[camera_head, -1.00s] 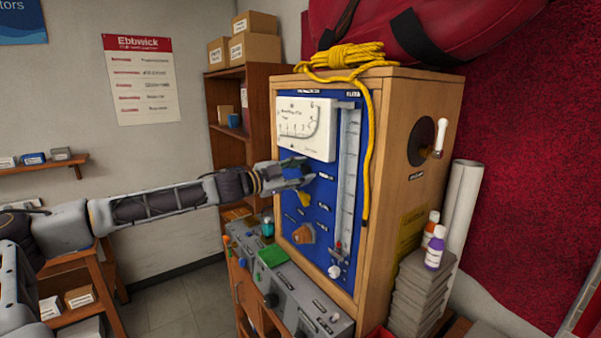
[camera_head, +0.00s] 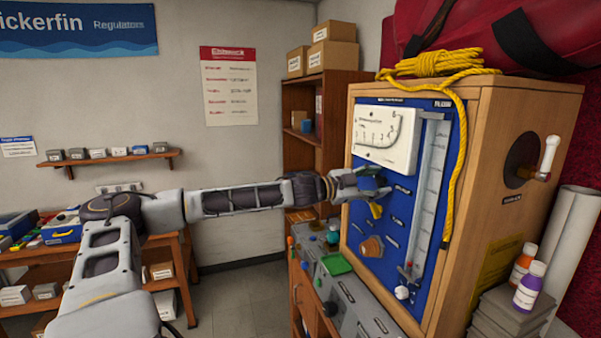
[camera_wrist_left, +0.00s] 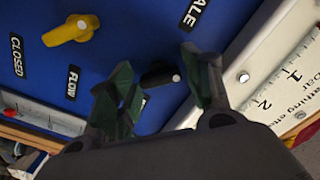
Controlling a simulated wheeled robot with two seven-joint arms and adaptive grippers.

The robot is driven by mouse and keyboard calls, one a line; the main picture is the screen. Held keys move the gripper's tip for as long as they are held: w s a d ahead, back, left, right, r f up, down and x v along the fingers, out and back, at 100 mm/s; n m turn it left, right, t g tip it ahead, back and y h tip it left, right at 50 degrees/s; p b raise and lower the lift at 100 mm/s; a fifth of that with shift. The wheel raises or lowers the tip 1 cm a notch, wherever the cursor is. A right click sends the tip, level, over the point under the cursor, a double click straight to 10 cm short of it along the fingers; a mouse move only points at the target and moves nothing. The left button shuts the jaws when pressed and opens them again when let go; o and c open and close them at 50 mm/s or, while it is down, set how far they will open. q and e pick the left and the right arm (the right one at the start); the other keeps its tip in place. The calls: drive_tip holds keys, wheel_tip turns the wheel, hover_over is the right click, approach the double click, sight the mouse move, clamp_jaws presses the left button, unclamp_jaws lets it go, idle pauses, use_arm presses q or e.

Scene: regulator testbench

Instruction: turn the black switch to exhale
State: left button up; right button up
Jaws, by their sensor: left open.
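The black switch (camera_wrist_left: 160,77) is on the blue panel (camera_head: 425,150) of the wooden testbench and has a white dot at one end. In the left wrist view it lies between the two green-padded fingers of my left gripper (camera_wrist_left: 158,70). The fingers are open, with a gap on both sides of the switch; contact is not visible. A label ending in "ALE" (camera_wrist_left: 194,12) shows above the switch; another label below it is mostly hidden. In the head view my left gripper (camera_head: 366,184) is at the panel and hides the switch. My right gripper is not in view.
A yellow knob (camera_wrist_left: 72,30) with "CLOSED" and "FLOW" labels sits beside the switch. A white gauge (camera_head: 385,138) is above, and an orange knob (camera_head: 371,246) below. Yellow rope (camera_head: 457,170) hangs at the panel's right. A grey console (camera_head: 345,290) stands below.

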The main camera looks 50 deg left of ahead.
use_arm(q)
drive_tip(key=m, duration=1.3)
drive_tip(key=shift+m+b, duration=0.3)
drive_tip(key=shift+b, duration=0.05)
drive_tip(key=shift+m, duration=1.6)
drive_tip(key=shift+m, duration=0.5)
